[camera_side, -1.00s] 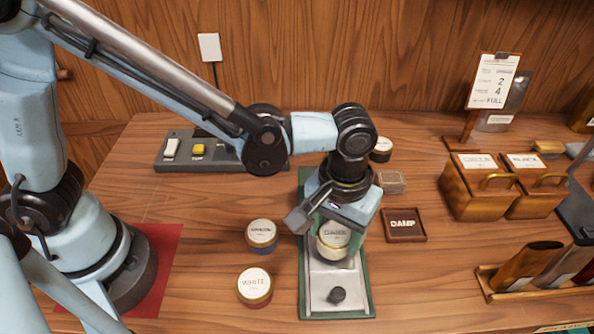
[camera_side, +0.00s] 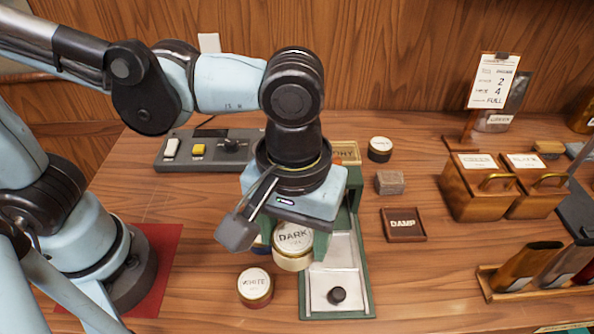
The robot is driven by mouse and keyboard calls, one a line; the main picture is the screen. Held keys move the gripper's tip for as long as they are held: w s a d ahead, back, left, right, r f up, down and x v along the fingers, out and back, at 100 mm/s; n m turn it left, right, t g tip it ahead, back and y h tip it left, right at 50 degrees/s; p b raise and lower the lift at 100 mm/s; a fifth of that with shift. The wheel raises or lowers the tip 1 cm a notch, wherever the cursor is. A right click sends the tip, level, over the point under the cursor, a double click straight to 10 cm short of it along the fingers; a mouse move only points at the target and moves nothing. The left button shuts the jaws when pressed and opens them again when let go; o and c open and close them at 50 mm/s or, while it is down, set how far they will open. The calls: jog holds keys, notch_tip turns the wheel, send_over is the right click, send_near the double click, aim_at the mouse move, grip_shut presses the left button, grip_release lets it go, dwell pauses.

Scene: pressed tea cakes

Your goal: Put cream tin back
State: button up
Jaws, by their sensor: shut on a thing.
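My gripper (camera_side: 293,243) is shut on the cream tin (camera_side: 293,246), which has a gold rim and a white lid label reading DARK. The tin is held upright near the left edge of the green-edged tray (camera_side: 368,290). Whether its base touches anything is unclear. A red tin (camera_side: 255,287) labelled WHITE stands to the front left.
A dark tin (camera_side: 380,149) stands at the back. A switch panel (camera_side: 205,150) is at back left. Two wooden caddies (camera_side: 475,195) stand at right.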

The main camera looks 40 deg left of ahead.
jog(key=w+a+f+n, duration=0.2)
jog(key=w+a, duration=0.1)
jog(key=a, duration=0.3)
jog(key=w+a+f+n, duration=0.2)
jog(key=w+a+f, duration=0.1)
jog(key=a, duration=0.2)
jog(key=w+a+f+n, duration=0.2)
jog(key=a, duration=0.4)
jog(key=shift+w+a+f, duration=0.3)
jog(key=shift+w+f, duration=0.1)
jog(key=shift+w+a+f, duration=0.2)
jog(key=shift+a+f, duration=0.05)
jog(key=shift+f, duration=1.95)
jog(key=shift+f, duration=0.15)
jog(key=o, duration=1.2)
jog(key=shift+c, duration=0.2)
